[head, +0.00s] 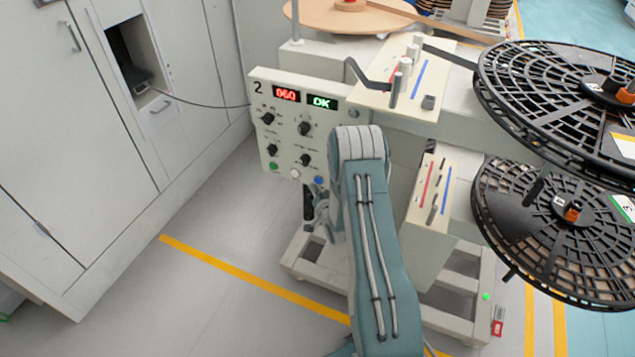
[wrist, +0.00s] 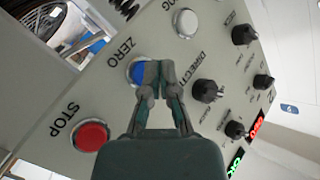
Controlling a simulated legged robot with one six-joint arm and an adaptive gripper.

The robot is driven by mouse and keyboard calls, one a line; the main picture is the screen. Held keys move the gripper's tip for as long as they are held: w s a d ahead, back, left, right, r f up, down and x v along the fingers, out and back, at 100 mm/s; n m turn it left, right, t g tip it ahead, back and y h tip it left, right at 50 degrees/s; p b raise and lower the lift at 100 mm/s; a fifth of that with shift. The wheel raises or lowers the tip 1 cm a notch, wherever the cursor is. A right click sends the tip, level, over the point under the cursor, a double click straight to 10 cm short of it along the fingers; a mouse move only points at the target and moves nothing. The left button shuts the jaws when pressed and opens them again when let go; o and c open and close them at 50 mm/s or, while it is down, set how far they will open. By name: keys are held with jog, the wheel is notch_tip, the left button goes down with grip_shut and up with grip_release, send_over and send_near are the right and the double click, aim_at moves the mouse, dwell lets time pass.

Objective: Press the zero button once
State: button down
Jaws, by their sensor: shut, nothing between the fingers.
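The zero button is a blue round button (wrist: 135,73) with a pale rim, beside the word ZERO on the panel in the wrist view. My gripper (wrist: 156,78) is shut and empty, its fingertips overlapping the right part of the blue button. I cannot tell whether the tips touch it. In the head view the blue button (head: 319,180) shows at the lower right of the station 2 panel (head: 262,120), beside my arm. There my gripper is mostly hidden. The panel's displays (head: 304,98) read 060 in red and OK in green.
A red STOP button (wrist: 90,135) and a white button (wrist: 186,23) flank the blue one. Several black knobs (wrist: 206,91) stand close to the right of my fingers. Black reels (head: 555,95) stand at the right; grey cabinets (head: 80,120) line the left.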

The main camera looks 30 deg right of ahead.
jog(key=shift+d, duration=0.15)
jog(key=shift+w+d+r, duration=0.1)
jog(key=shift+w+d, duration=0.1)
jog(key=shift+w+d, duration=0.25)
jog(key=shift+d, duration=0.05)
dwell(0.9)
dwell(0.4)
jog(key=shift+s+a, duration=0.5)
jog(key=shift+a, duration=0.1)
jog(key=s+a, duration=0.1)
jog(key=a, duration=0.1)
jog(key=s+a, duration=0.2)
dwell(0.4)
jog(key=shift+r, duration=0.1)
dwell(0.5)
